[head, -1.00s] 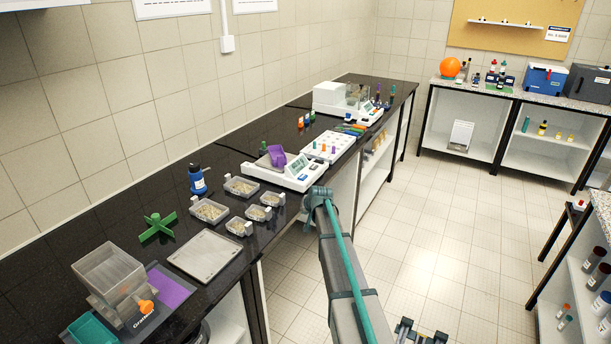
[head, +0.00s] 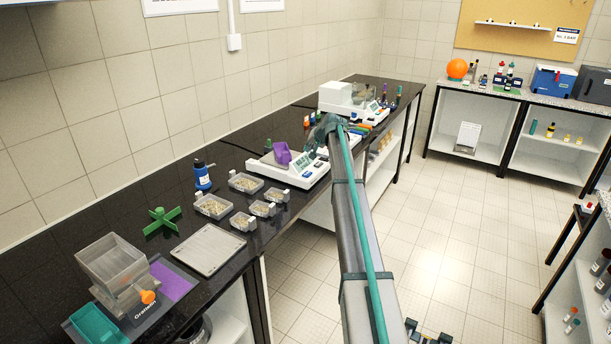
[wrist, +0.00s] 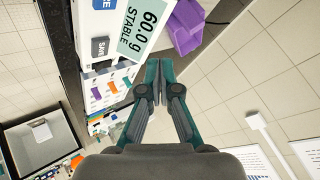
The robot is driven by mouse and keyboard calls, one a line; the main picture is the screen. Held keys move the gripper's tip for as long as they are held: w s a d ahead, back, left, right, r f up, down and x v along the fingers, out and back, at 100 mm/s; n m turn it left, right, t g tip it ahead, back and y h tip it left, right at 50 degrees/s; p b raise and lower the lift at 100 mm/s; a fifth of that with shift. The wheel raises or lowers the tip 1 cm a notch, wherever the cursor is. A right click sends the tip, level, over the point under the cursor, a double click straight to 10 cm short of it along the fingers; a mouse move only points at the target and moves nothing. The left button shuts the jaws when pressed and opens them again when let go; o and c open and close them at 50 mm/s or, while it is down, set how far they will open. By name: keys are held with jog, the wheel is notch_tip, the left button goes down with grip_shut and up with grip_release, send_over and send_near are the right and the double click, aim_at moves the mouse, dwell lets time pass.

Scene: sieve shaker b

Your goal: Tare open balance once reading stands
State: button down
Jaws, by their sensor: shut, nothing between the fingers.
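The open balance (head: 290,180) is white and stands on the black bench with a purple scoop (head: 282,153) on its pan.
Small trays of grains (head: 246,182), a blue bottle (head: 202,175), a green cross (head: 161,221) and a flat plate (head: 208,250) lie nearer on the bench. An enclosed balance (head: 345,97) stands farther back.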

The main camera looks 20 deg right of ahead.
aim_at(306, 172)
jog(key=shift+f+b, duration=1.5)
jog(key=shift+f, duration=2.9)
jog(key=shift+f+b, duration=0.35)
jog(key=shift+f, duration=0.1)
jog(key=shift+f+b, duration=0.3)
jog(key=shift+f, duration=0.2)
jog(key=shift+r, duration=0.95)
jog(key=shift+r, duration=0.1)
